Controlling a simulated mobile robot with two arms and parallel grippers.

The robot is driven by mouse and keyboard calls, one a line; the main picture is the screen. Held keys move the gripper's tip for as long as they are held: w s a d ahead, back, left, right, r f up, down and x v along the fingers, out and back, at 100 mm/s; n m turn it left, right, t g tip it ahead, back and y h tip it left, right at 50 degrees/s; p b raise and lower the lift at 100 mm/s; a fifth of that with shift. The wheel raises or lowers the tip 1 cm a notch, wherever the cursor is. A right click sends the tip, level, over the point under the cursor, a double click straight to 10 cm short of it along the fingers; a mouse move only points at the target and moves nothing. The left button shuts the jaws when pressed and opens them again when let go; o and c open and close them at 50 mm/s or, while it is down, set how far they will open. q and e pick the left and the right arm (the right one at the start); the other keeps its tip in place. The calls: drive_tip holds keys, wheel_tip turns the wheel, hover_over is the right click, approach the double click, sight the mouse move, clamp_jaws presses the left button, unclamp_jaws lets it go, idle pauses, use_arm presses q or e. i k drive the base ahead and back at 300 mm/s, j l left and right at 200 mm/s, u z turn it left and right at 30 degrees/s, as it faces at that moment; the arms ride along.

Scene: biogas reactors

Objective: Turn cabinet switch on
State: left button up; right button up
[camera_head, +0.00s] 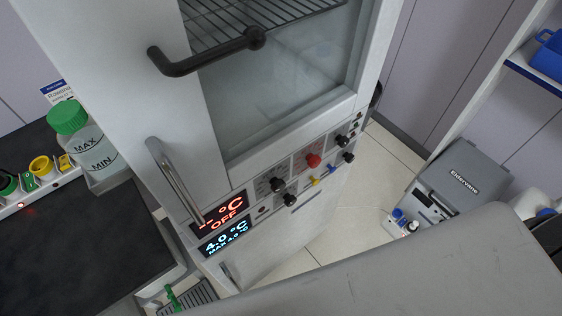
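The white cabinet (130,70) stands tilted in the middle of the head view, with a glass door (285,90) and a wire shelf behind the glass. Its control panel runs below the door. Which of these is the switch I cannot tell for sure. A blue display (226,241) reads 4.0 °C. Neither of my grippers is in view.
A black handle (205,58) and a metal handle (176,180) stick out from the cabinet. A green-capped bottle (92,150) stands at left by a dark worktop (80,240). A grey box (462,175) stands right, near a shelf with a blue bin (548,55). Some floor shows between.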

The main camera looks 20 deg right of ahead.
sight(343, 142)
drive_tip(key=z, duration=1.1)
drive_tip(key=i, duration=0.1)
